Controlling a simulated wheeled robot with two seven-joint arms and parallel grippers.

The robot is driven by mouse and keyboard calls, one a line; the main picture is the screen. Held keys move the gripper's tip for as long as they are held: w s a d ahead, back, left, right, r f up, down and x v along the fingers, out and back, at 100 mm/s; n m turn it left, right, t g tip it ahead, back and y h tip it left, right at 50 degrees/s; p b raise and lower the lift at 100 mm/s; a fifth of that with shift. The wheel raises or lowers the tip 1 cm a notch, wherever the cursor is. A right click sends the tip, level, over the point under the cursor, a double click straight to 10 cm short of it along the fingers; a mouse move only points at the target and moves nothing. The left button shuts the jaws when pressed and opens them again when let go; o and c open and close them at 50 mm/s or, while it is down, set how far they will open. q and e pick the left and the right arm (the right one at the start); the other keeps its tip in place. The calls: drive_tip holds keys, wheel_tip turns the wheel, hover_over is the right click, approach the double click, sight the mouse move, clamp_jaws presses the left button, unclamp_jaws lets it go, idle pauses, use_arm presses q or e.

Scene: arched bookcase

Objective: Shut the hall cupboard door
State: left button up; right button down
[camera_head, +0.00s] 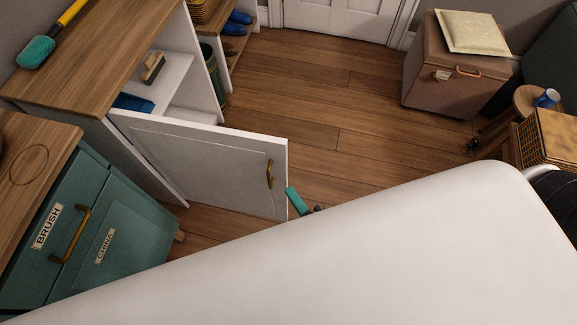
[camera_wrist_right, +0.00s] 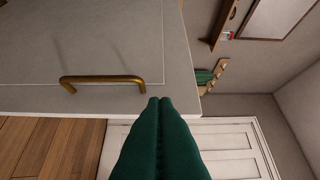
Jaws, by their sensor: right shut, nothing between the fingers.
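The hall cupboard (camera_head: 110,60) has a wooden top and white sides and stands at the upper left in the head view. Its white door (camera_head: 205,165) stands wide open, swung out across the floor, with its panelled outer face towards me. A brass handle (camera_head: 269,174) sits near the door's free edge; it also shows in the right wrist view (camera_wrist_right: 102,80). My right gripper (camera_head: 292,198) is shut and empty, just beside the free edge. In the right wrist view its green fingertips (camera_wrist_right: 159,101) overlap the door's edge; I cannot tell whether they touch it. My left gripper is out of view.
A wooden brush (camera_head: 153,67) and a blue item (camera_head: 132,103) are inside the cupboard. A green drawer cabinet (camera_head: 110,235) stands close by the door at lower left. Wooden floor (camera_head: 330,95) is clear beyond the door. A brown chest (camera_head: 455,75) stands at upper right.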

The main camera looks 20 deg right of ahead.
sight(279, 157)
drive_tip(key=w, duration=0.7)
drive_tip(key=shift+d+p, duration=0.25)
drive_tip(key=shift+p, duration=0.05)
drive_tip(key=shift+w+d, duration=0.25)
drive_tip(key=shift+w, duration=0.1)
drive_tip(key=shift+w+d, duration=0.1)
